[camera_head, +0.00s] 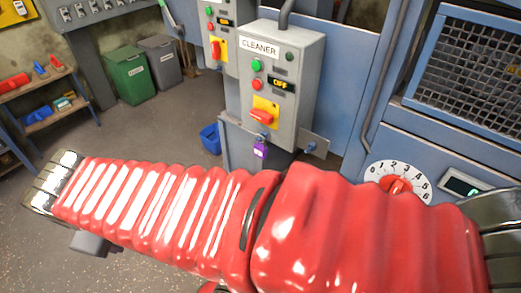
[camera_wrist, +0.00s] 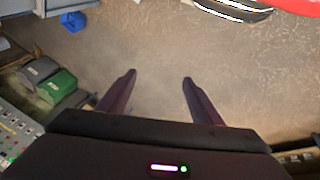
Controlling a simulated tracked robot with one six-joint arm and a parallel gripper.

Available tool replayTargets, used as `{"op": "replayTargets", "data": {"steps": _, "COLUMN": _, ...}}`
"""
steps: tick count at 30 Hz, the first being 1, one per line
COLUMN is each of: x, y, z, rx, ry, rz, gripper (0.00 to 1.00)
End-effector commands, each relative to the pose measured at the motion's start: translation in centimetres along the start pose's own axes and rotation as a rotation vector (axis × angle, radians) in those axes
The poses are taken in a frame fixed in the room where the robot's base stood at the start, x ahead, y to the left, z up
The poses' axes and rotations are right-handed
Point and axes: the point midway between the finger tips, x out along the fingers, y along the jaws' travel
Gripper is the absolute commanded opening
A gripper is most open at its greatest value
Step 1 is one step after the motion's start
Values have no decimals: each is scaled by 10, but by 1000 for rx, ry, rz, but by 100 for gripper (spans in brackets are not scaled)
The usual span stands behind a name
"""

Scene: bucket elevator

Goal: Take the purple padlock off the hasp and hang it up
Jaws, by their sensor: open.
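The purple padlock (camera_head: 260,151) hangs below the red rotary switch (camera_head: 261,117) on the grey CLEANER control box (camera_head: 281,85). It appears to hang at the hasp, but the shackle is too small to tell in detail. The box display reads OFF. My gripper (camera_wrist: 159,76) is open and empty in the wrist view, with bare floor between and beyond its fingers. It is well away from the padlock, which does not show in the wrist view. No place for hanging the padlock can be made out for certain.
A second similar box (camera_head: 217,35) stands behind. A blue bucket (camera_head: 210,138), a green bin (camera_head: 127,76) and a grey bin (camera_head: 160,62) are on the floor. A shelf (camera_head: 55,105) with tools is at left. A dial (camera_head: 397,184) and mesh guard (camera_head: 470,75) are at right.

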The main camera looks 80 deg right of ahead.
Motion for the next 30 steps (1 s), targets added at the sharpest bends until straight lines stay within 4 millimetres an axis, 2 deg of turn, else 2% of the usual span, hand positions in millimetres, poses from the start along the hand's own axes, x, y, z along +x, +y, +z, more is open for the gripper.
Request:
{"op": "replayTargets", "data": {"steps": 1, "x": 12, "y": 17, "z": 8, "rx": -33, "ry": -55, "rz": 41, "gripper": 59}}
{"op": "replayTargets", "data": {"steps": 6, "x": 40, "y": 74, "z": 37, "rx": -188, "ry": -232, "rz": 167, "gripper": 59}}
{"op": "replayTargets", "data": {"steps": 15, "x": 74, "y": 164, "z": 93, "rx": -495, "ry": -559, "rz": 283, "gripper": 59}}
{"op": "replayTargets", "data": {"steps": 24, "x": 102, "y": 239, "z": 148, "rx": -842, "ry": -860, "rz": 269, "gripper": 59}}
{"op": "replayTargets", "data": {"steps": 30, "x": 121, "y": 274, "z": 178, "rx": -1060, "ry": -1002, "rz": 214, "gripper": 59}}
